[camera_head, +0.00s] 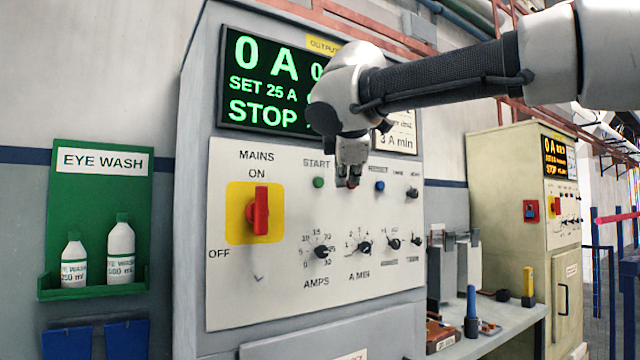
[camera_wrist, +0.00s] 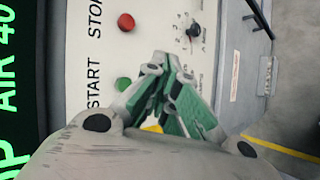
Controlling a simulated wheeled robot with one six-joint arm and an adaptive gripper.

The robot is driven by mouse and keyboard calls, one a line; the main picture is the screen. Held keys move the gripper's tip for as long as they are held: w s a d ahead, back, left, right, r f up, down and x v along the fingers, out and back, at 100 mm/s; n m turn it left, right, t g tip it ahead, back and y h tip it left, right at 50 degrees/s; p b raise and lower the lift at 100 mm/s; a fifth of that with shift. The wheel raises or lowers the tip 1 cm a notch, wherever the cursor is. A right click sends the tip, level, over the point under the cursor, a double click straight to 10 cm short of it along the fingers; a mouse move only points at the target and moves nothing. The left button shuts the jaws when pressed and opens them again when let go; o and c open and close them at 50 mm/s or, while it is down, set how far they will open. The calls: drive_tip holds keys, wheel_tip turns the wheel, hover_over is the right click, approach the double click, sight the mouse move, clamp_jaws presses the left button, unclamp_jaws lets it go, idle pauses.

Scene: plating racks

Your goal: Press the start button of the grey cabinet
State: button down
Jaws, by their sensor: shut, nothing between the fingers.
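The grey cabinet (camera_head: 195,200) stands in the middle of the head view with a white control panel. Its green start button (camera_head: 318,182) sits under the word START, unobstructed. It also shows in the wrist view (camera_wrist: 122,84), left of my fingertips. My gripper (camera_head: 347,184) is shut and empty, pointing down in front of the panel, just right of the start button in the head view. Its green-padded fingers show in the wrist view (camera_wrist: 157,62). The red stop button (camera_wrist: 126,21) is clear in the wrist view. I cannot tell the gap between fingertips and panel.
The cabinet display (camera_head: 265,85) reads 0 A, SET 25 A and STOP. A red mains switch (camera_head: 259,210) on a yellow plate, a blue button (camera_head: 380,186) and several black knobs share the panel. An eye wash station (camera_head: 100,180) hangs left; a beige cabinet (camera_head: 490,170) stands right.

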drive_tip(key=shift+w+a, duration=0.65)
drive_tip(key=shift+w, duration=0.35)
drive_tip(key=shift+w+a, duration=0.65)
drive_tip(key=shift+w, duration=0.3)
drive_tip(key=shift+w+a, duration=0.25)
drive_tip(key=shift+w, duration=0.1)
drive_tip(key=shift+w+a, duration=0.3)
drive_tip(key=shift+w, duration=0.1)
idle(0.7)
drive_tip(key=shift+s+d, duration=0.1)
drive_tip(key=shift+s, duration=0.05)
drive_tip(key=shift+s+d, duration=0.45)
drive_tip(key=shift+s, duration=0.15)
drive_tip(key=shift+s+d, duration=0.7)
drive_tip(key=shift+s, duration=0.35)
drive_tip(key=shift+s+d, duration=0.7)
drive_tip(key=shift+s, duration=0.35)
